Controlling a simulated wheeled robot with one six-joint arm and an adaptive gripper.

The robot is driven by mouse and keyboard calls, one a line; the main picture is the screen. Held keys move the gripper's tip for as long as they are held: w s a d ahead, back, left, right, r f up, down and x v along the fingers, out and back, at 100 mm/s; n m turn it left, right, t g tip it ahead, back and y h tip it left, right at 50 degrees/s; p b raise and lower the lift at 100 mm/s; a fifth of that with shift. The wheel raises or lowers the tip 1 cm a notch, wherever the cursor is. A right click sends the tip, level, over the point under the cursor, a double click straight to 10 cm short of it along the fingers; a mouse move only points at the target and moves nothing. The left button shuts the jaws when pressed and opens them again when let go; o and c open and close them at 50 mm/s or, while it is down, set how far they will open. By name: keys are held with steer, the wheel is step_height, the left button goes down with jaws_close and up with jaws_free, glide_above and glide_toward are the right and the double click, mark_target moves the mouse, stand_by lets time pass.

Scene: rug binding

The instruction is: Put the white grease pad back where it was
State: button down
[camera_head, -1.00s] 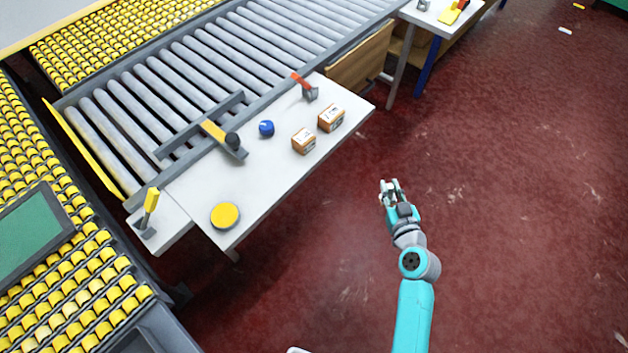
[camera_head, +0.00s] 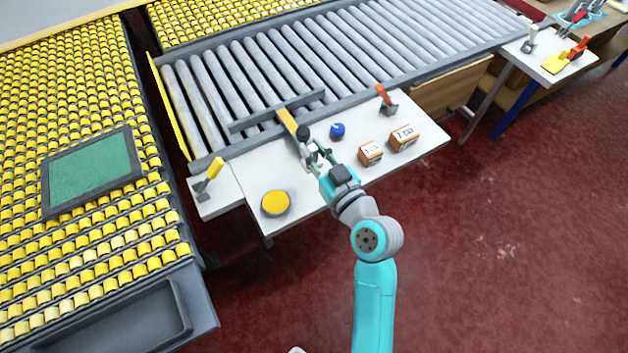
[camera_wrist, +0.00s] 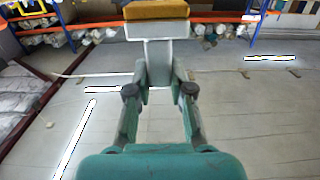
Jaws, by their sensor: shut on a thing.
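My gripper (camera_head: 318,157) is above the white table (camera_head: 238,226), near its middle and close to the grey tool with a yellow bar. In the head view the held thing is small and partly hidden by my gripper.
On the table are a yellow disc (camera_head: 275,203), a blue item (camera_head: 337,131), two cardboard boxes (camera_head: 403,138) (camera_head: 370,153) and a red-handled tool (camera_head: 385,98). A yellow-handled tool (camera_head: 209,176) stands at the left. A roller conveyor (camera_head: 270,75) runs behind. The table's front strip is mostly clear.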

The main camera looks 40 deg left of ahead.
step_height(320, 180, down, 9)
steer(key=shift+f, duration=0.1)
stand_by(0.4)
steer(key=c, duration=1)
jaws_free()
steer(key=shift+c, duration=0.2)
steer(key=v, duration=1.2)
